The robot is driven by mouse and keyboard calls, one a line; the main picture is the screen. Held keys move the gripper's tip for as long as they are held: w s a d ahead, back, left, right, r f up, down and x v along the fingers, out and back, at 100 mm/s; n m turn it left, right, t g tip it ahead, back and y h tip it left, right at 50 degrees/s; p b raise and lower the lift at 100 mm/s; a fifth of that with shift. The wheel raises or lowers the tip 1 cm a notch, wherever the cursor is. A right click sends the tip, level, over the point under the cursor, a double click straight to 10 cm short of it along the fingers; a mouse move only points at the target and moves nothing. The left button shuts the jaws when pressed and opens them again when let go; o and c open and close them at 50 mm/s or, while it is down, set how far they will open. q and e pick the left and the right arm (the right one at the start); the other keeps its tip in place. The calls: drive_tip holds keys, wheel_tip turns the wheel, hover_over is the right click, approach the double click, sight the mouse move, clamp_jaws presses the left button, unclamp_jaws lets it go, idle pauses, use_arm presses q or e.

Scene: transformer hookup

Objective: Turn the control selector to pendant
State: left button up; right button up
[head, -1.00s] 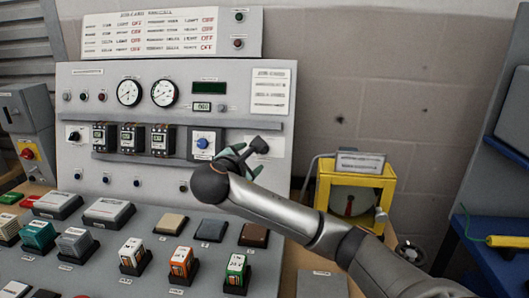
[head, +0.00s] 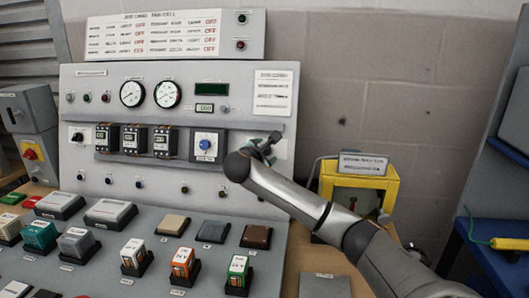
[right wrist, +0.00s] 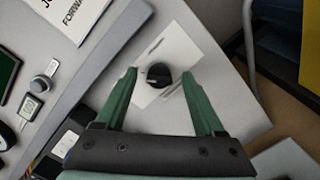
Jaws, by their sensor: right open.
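A black selector knob (right wrist: 158,75) sits on a white label plate (right wrist: 178,50) at the right end of the grey panel. Its label is too blurred to read. My right gripper (right wrist: 160,88) is open, with its green fingers spread to either side of the knob in the right wrist view. I cannot tell how far the fingertips are from the panel face. In the head view my right gripper (head: 268,143) is partly hidden by its own arm, and the white plate (head: 280,149) shows just beside it. My left gripper is not in view.
A blue knob (head: 205,144) and a row of black breakers (head: 135,139) sit to the left on the panel. A yellow-framed box (head: 360,185) stands right of the panel. The sloped desk (head: 150,225) below holds several coloured blocks.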

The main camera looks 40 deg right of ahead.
clamp_jaws()
idle(0.6)
